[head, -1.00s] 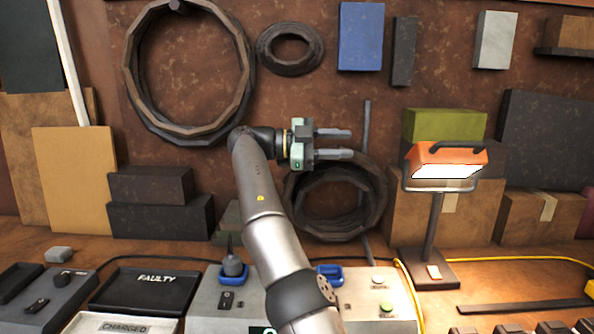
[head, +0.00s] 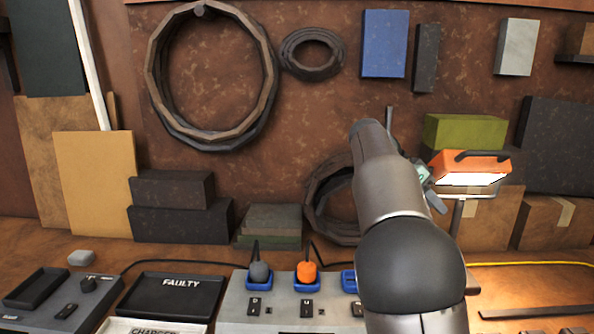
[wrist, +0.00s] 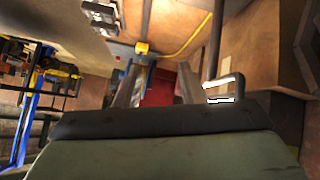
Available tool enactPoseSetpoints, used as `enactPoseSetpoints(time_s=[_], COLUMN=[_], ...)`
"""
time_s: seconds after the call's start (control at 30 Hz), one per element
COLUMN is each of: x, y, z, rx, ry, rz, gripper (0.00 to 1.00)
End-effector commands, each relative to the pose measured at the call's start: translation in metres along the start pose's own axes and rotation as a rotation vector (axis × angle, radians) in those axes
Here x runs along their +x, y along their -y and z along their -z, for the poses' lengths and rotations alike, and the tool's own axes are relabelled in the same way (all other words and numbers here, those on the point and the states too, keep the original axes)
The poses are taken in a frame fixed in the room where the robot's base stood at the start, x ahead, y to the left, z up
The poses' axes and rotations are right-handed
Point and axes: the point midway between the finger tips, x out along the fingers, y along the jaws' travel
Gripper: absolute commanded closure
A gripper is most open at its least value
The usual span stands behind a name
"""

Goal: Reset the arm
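My gripper (head: 434,196) is raised in front of the back wall, to the left of the orange work lamp (head: 470,168). My own grey arm hides most of it in the head view. In the wrist view its two fingers (wrist: 157,86) stand apart with nothing held between them; a red surface shows in the background beyond them. My arm reaches up from the bottom right of the head view and bends over the right part of the bench.
A grey box with a grey plug (head: 259,271) and an orange plug (head: 307,271) stands on the bench, partly behind my arm. A black FAULTY tray (head: 170,306) is left of it. Coils (head: 210,135) hang on the wall. Cardboard boxes (head: 558,220) stand at right.

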Motion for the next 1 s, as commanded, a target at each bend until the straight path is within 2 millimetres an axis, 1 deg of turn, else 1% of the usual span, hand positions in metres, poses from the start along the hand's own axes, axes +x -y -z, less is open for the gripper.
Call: enactPoseSetpoints(time_s=[0.03, 0.07, 0.1, 0.17, 0.2, 0.27, 0.3, 0.37, 0.4, 0.47, 0.5, 0.6, 0.7, 0.77, 0.87, 1.0], x=[0.011, 0.016, 0.022, 0.027, 0.028, 0.028, 0.026, 0.024, 0.022, 0.021, 0.022, 0.025, 0.029, 0.03, 0.032, 0.032], y=[-0.018, -0.026, -0.037, -0.055, -0.068, -0.089, -0.104, -0.128, -0.144, -0.167, -0.182, -0.211, -0.229, -0.235, -0.238, -0.238], z=[-0.013, -0.025, -0.043, -0.073, -0.094, -0.127, -0.15, -0.184, -0.207, -0.238, -0.257, -0.295, -0.318, -0.326, -0.331, -0.331], rx=[-0.107, -0.178, -0.27, -0.405, -0.49, -0.615, -0.694, -0.808, -0.877, -0.968, -1.021, -1.123, -1.184, -1.205, -1.217, -1.218], ry=[0.091, 0.139, 0.199, 0.276, 0.321, 0.376, 0.405, 0.437, 0.452, 0.463, 0.466, 0.463, 0.456, 0.452, 0.451, 0.452], rz=[0.039, 0.07, 0.115, 0.191, 0.245, 0.328, 0.386, 0.47, 0.522, 0.592, 0.631, 0.705, 0.745, 0.759, 0.766, 0.765], gripper=[0.64, 0.64, 0.64, 0.64, 0.64, 0.64, 0.64, 0.64, 0.64, 0.64, 0.64, 0.64, 0.64, 0.64, 0.64, 0.64])
